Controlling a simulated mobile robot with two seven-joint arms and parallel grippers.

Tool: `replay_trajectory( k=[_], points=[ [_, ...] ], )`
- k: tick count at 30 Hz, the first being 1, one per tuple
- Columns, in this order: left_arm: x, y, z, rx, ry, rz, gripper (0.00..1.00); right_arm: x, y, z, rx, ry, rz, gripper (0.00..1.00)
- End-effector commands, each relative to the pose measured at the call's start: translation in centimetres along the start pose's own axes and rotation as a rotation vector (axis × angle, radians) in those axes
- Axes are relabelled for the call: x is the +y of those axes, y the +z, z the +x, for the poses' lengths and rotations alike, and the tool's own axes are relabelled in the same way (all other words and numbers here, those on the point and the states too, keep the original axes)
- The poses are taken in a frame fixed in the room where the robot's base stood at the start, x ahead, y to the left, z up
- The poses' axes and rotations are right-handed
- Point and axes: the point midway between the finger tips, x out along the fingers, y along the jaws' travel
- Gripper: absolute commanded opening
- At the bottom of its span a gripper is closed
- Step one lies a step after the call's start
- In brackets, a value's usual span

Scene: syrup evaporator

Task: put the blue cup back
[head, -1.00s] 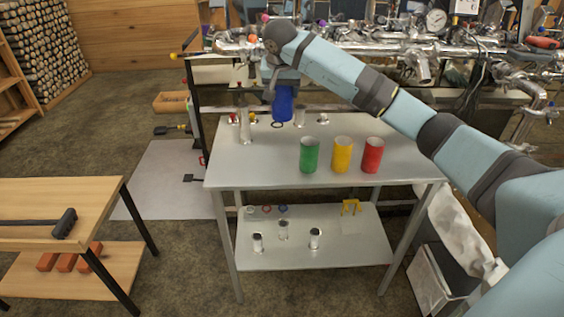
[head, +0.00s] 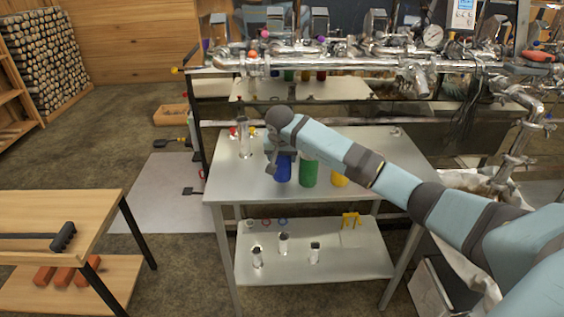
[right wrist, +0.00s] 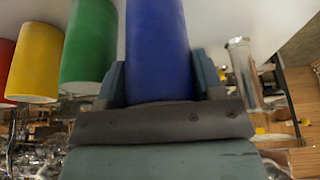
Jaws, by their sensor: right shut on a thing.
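The blue cup (head: 283,168) is upright at the left end of a row of cups, just left of the green cup (head: 309,173). My right gripper (head: 273,160) is shut on it; the right wrist view shows the blue cup (right wrist: 157,50) between both fingers (right wrist: 160,80). The cup is at or just above the top of the grey table (head: 240,185); I cannot tell if it touches. The yellow cup (head: 340,179) is partly behind my right arm. The red cup (right wrist: 6,65) shows in the right wrist view and is hidden in the head view. My left gripper is not in view.
A clear glass cylinder (head: 244,138) stands at the table's back left, beside small red and yellow-topped items. Steel pipework (head: 330,58) runs behind the table. The lower shelf (head: 300,268) holds small jars. A wooden table (head: 60,210) stands at the left.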

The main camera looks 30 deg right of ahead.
Motion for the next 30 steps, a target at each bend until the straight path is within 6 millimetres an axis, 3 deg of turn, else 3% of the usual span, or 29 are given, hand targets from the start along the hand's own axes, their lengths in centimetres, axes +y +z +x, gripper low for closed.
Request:
replay_trajectory(
  k=[5,17,18,30],
  points=[
    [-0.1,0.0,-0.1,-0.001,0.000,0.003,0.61,0.0,1.0,2.2,-0.002,0.000,0.000,0.34],
    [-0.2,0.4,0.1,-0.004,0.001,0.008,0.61,0.0,1.1,2.6,0.001,0.000,-0.001,0.34],
    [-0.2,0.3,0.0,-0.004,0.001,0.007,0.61,0.0,1.1,2.5,0.000,-0.001,-0.001,0.71],
    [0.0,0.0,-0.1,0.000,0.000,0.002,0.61,0.0,0.9,1.7,0.002,-0.001,0.000,0.72]
  ],
)
